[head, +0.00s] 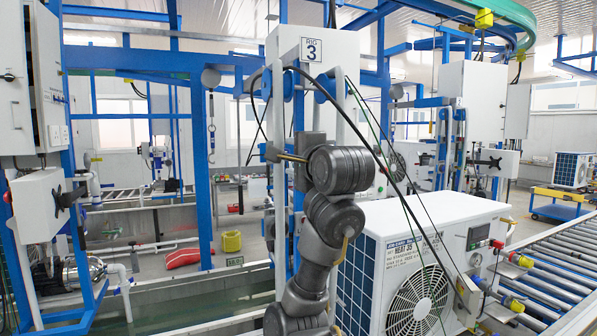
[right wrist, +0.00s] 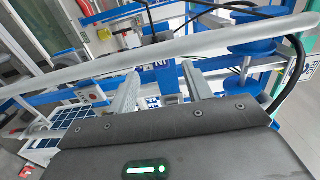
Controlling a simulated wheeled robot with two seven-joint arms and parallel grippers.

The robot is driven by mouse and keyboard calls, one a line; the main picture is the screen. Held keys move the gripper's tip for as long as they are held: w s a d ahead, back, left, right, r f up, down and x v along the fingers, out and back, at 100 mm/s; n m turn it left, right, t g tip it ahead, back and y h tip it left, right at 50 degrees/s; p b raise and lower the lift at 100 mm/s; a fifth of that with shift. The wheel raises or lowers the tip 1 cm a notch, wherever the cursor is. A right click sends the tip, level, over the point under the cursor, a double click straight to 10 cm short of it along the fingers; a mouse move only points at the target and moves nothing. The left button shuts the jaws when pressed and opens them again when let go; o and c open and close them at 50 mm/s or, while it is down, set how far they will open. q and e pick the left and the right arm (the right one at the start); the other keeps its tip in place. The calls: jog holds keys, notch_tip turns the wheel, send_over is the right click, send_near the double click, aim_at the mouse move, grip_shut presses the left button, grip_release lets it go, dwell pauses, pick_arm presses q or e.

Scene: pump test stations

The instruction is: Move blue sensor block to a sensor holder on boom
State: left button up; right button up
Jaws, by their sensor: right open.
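My right arm rises through the middle of the head view in front of the white station 3 cabinet (head: 335,48); its gripper jaws cannot be made out there. In the right wrist view my right gripper (right wrist: 159,70) is open, its two pale fingers apart. A small blue piece with white lettering (right wrist: 160,76) shows between and beyond the fingers; I cannot tell whether it is the blue sensor block or part of the frame. A long pale bar (right wrist: 160,54) crosses the wrist view close to the fingers. No sensor holder can be told for certain. My left gripper is not in view.
A white outdoor unit (head: 415,270) with a fan stands at lower right, beside a roller conveyor (head: 560,270). Black and green hoses hang in front of the cabinet near my arm. Blue spools (right wrist: 250,62) and a black hose lie at the wrist view's right.

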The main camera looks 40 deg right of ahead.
jog(key=shift+b+v, duration=0.45)
jog(key=shift+v, duration=1.15)
